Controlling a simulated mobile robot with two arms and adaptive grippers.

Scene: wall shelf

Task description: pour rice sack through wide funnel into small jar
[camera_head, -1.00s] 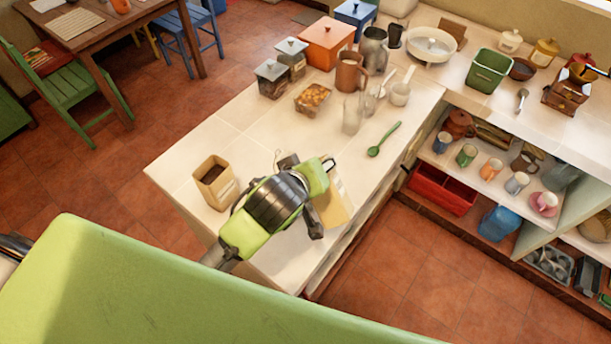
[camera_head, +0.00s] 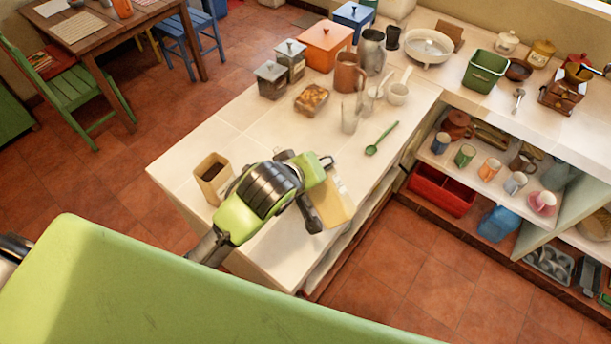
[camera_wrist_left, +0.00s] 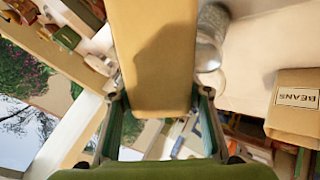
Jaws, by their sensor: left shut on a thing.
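My left gripper (camera_wrist_left: 155,110) is shut on a tan sack (camera_wrist_left: 155,50), which lies between its fingers in the left wrist view. In the head view this sack (camera_head: 340,203) shows partly behind the gripper, over the near end of the counter. No label shows on it. A clear, greyish cylindrical vessel (camera_wrist_left: 211,38) stands beside the sack in the wrist view; I cannot tell whether it is the small jar. In the head view my arm hides that spot. I cannot make out the funnel for certain. My right gripper is not in view.
An open bag marked BEANS (camera_wrist_left: 297,97) stands near the counter's left edge, also in the head view (camera_head: 212,180). Bare counter (camera_head: 300,125) lies between.

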